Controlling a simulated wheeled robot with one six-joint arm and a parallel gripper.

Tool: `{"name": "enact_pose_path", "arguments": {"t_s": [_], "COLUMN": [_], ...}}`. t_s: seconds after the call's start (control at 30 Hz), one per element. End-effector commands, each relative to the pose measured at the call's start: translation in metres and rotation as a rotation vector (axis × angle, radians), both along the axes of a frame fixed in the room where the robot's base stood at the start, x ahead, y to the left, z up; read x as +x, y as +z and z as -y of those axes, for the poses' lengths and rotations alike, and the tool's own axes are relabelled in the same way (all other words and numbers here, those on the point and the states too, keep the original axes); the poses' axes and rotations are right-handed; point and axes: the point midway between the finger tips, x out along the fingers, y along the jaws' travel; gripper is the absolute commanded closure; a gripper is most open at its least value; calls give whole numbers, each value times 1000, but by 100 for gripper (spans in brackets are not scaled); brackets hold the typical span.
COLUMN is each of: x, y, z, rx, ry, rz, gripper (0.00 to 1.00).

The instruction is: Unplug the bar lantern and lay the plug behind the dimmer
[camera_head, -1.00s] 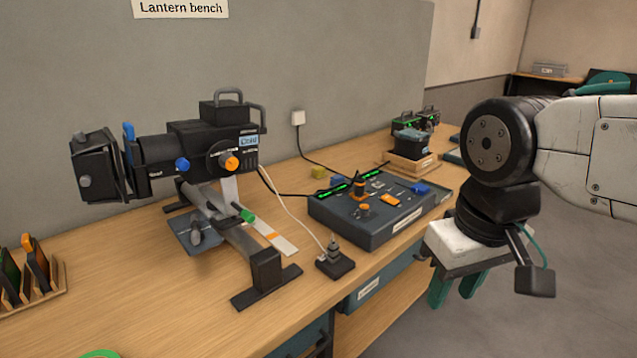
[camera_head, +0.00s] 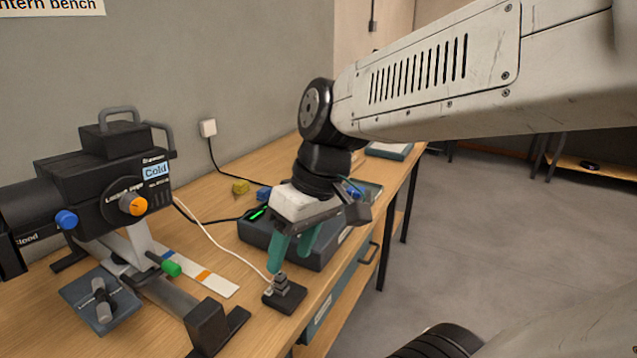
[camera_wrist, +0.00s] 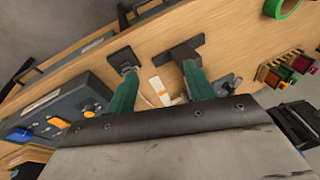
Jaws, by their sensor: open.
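The bar lantern (camera_head: 125,185) is a black lamp on a stand at the left of the bench. Its white cord (camera_head: 225,250) runs to a small black socket block (camera_head: 288,300) near the front edge. A dark grey stepped plug (camera_head: 281,283) stands upright on that block. The dimmer (camera_head: 255,238) is a dark console behind the block, largely hidden by my arm. My gripper (camera_head: 292,255), with teal fingers, is open and empty, pointing down just above and behind the plug. In the wrist view the block (camera_wrist: 124,59) shows close to the left fingertip.
The lantern's stand foot (camera_head: 208,325) is left of the block. A rack of colour frames (camera_wrist: 288,66) and a green ring (camera_wrist: 283,8) show in the wrist view.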

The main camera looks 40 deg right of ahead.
Motion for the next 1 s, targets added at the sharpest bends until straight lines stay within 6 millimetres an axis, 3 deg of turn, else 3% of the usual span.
{"name": "enact_pose_path", "arguments": {"t_s": [0.03, 0.17, 0.3, 0.4, 0.53, 0.7, 1.0], "x": [24, 87, 148, 176, 195, 201, 222], "y": [-4, -9, -20, -31, -47, -58, -74], "z": [5, 30, 91, 143, 200, 236, 231], "rx": [69, 199, 217, 165, 73, 0, -9], "ry": [24, 93, 93, 69, 33, 14, 17], "rz": [36, 228, 478, 623, 741, 800, 806], "gripper": [47, 47, 47, 47, 47, 47, 47]}}
